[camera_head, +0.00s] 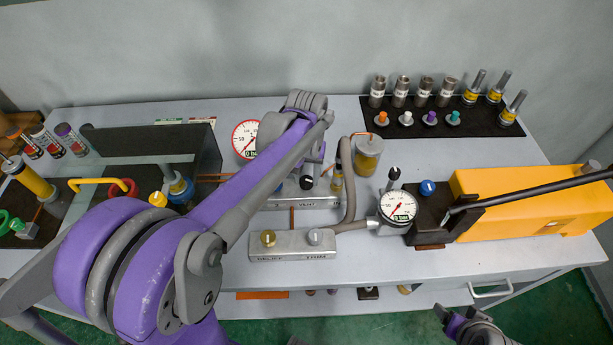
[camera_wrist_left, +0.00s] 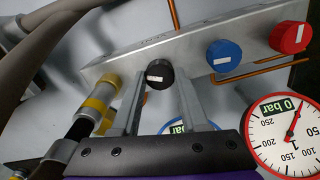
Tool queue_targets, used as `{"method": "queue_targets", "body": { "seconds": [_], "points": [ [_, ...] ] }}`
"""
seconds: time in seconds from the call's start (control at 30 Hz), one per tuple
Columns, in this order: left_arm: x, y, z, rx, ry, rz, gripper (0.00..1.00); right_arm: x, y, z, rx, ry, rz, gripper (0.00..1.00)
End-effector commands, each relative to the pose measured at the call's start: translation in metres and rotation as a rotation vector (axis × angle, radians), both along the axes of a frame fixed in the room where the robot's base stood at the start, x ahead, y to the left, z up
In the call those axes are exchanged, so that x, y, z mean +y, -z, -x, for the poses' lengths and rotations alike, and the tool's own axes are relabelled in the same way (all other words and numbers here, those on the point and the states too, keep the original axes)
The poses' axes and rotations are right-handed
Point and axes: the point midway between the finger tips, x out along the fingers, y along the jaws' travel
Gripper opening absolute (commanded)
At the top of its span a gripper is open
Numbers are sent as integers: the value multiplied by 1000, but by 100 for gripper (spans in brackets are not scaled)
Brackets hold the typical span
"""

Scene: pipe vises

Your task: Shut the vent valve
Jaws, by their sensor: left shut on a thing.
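In the left wrist view, a black round knob (camera_wrist_left: 159,73) with a small white label stands on a grey manifold block (camera_wrist_left: 130,60). My left gripper (camera_wrist_left: 160,92) is shut on this black knob, one finger on each side. In the head view my left gripper (camera_head: 308,178) reaches down to the rear block (camera_head: 322,203), and my arm hides part of it. My right gripper (camera_head: 461,318) is at the bottom right, away from the bench fittings; its jaws are unclear.
A blue knob (camera_wrist_left: 224,54) and a red knob (camera_wrist_left: 290,37) share the manifold. A pressure gauge (camera_wrist_left: 285,140) displays 0 bar. A front block (camera_head: 350,243) carries a gold and a silver knob. A hose (camera_head: 348,180) rises close to my left gripper. A yellow pump (camera_head: 530,200) stands right.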

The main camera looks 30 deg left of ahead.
Motion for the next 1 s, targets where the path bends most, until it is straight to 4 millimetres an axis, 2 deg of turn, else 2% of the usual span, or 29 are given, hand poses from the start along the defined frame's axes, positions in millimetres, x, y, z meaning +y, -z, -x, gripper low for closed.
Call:
{"method": "queue_targets", "body": {
  "seconds": [1.0],
  "points": [
    [0, 0, 0, -1, 928, 0, 0, 0, 16, 6, 11, 0, 0, 74]
  ]
}}
